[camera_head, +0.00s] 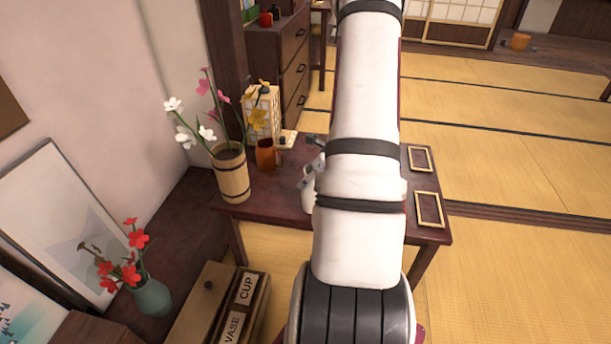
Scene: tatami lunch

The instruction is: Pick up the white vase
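A small white rounded thing (308,198), which looks like the white vase, stands on the dark wooden table (277,203). My arm hides most of it, so its full shape does not show. My gripper (313,172) is mostly hidden behind my arm. A grey part of it shows at the upper part of the white thing, close to it or touching; I cannot tell which. Whether the fingers are open or shut does not show.
Two small frames (429,210) lie right. A green vase (151,298) and a box labelled CUP and VASE (205,305) are nearer.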

